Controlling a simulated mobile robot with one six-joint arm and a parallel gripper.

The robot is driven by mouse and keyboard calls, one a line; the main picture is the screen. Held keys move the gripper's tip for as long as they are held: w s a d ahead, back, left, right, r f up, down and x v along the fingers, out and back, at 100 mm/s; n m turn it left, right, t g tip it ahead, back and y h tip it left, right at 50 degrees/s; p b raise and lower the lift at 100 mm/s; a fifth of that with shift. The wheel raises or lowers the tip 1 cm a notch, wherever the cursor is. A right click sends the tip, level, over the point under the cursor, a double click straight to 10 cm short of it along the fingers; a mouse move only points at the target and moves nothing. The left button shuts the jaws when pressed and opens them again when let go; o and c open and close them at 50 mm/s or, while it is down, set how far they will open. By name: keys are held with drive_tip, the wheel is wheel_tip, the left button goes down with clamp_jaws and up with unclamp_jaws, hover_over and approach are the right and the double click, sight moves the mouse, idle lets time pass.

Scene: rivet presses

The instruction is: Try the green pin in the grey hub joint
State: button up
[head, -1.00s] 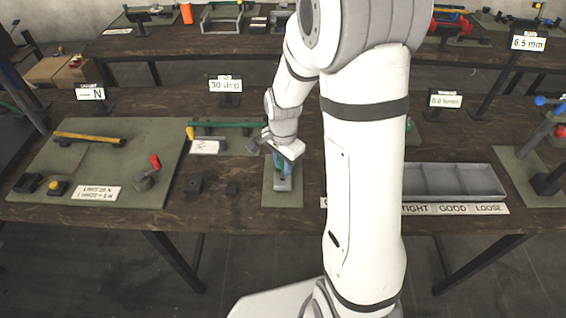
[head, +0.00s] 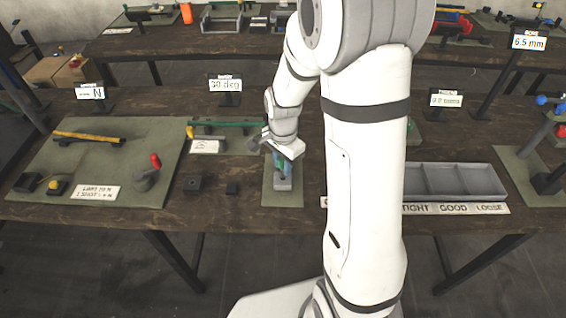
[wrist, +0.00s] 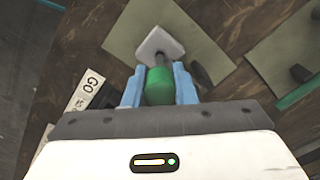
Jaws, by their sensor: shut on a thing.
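My gripper (wrist: 159,76) has blue fingers shut on the green pin (wrist: 158,90), one finger on each side of its green head. The pin's dark shank points at the grey hub joint (wrist: 150,45), a light grey block on a green mat. The shank overlaps the hub in the wrist view; I cannot tell how deep it sits, if at all. In the head view my gripper (head: 281,161) is right above the grey hub joint (head: 283,184), and the pin is mostly hidden between the fingers.
A grey tray (head: 455,180) with compartments stands to the right, behind a strip reading TIGHT, GOOD, LOOSE (head: 455,209). Two small dark blocks (head: 193,184) (head: 232,188) lie to the left. A large green mat (head: 105,150) with tools lies further left.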

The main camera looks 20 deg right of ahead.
drive_tip(key=shift+f+b, duration=0.35)
drive_tip(key=shift+f, duration=0.05)
drive_tip(key=shift+r, duration=0.1)
idle(1.0)
drive_tip(key=shift+r+p, duration=2.05)
drive_tip(key=shift+r, duration=0.9)
drive_tip(key=s+d, duration=0.4)
drive_tip(key=d, duration=0.9)
drive_tip(key=shift+d+r, duration=0.2)
drive_tip(key=shift+r, duration=0.05)
drive_tip(key=shift+f+b, duration=0.15)
drive_tip(key=shift+b, duration=0.3)
drive_tip(key=shift+f+b, duration=2.25)
drive_tip(key=shift+f, duration=0.55)
